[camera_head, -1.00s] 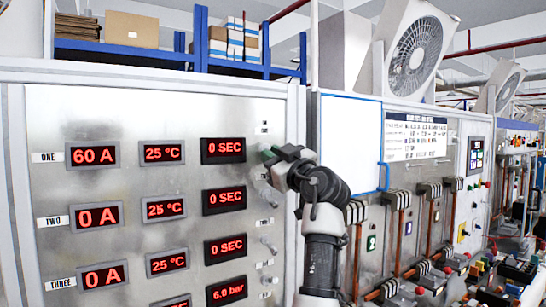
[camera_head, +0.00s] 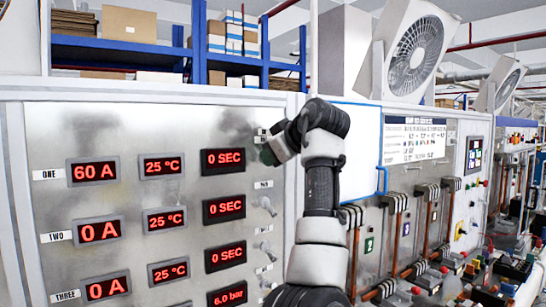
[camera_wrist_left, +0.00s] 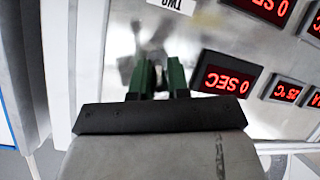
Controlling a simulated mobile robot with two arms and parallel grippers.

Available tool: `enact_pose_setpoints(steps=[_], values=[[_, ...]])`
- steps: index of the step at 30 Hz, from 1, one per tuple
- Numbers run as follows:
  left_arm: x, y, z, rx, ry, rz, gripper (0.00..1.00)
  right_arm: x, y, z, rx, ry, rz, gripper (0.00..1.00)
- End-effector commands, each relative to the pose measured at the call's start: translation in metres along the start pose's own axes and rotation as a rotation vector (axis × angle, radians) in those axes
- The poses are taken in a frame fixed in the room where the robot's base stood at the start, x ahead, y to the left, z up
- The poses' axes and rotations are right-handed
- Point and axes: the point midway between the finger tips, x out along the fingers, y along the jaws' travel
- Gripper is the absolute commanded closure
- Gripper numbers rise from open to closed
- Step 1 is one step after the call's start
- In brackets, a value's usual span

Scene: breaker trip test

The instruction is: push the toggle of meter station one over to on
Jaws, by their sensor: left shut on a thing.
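The panel row of station one has a label ONE (camera_head: 47,174) and red displays reading 60 A (camera_head: 94,172), 25 °C (camera_head: 162,167) and 0 SEC (camera_head: 222,161). My left gripper (camera_head: 268,156) is at the right end of this row, against the panel. It covers the toggle of station one in the head view. In the left wrist view, the green fingers of my left gripper (camera_wrist_left: 159,82) are closed around the small metallic toggle (camera_wrist_left: 159,74), which is mostly hidden between them. Its exact tilt cannot be told. My right gripper is not in view.
The toggles of station two (camera_head: 268,206) and station three (camera_head: 268,251) stick out below on the same metal panel (camera_head: 125,195). A blue-framed whiteboard (camera_head: 365,160) and copper rods with insulators are to the right. Blue shelving (camera_head: 120,50) stands behind.

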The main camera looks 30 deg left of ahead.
Motion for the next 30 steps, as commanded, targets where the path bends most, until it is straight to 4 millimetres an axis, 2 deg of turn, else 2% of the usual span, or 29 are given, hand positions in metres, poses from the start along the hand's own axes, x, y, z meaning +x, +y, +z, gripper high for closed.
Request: enact_pose_setpoints(steps=[1,9,22,23,24,27,30], values=[[-0.0012,0.0004,-0.0047,-0.003,-0.013,-0.005,1.0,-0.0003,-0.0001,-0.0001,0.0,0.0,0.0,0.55],[-0.0012,0.0014,-0.0059,-0.001,-0.072,-0.029,1.0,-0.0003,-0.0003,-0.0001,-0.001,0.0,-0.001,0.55],[-0.0014,0.0015,-0.0068,-0.001,-0.078,-0.03,1.0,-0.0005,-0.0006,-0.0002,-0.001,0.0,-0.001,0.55],[-0.0014,0.0015,-0.0069,-0.002,-0.077,-0.03,0.81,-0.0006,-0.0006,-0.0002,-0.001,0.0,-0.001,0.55],[-0.0014,0.0015,-0.0068,-0.001,-0.078,-0.03,0.74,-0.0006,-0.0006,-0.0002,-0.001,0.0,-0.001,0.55],[-0.001,0.0014,-0.0059,0.0,-0.079,-0.032,0.59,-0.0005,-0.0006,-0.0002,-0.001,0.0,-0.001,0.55],[-0.0006,0.0014,-0.0051,0.001,-0.08,-0.033,0.59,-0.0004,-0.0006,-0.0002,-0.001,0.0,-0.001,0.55]])
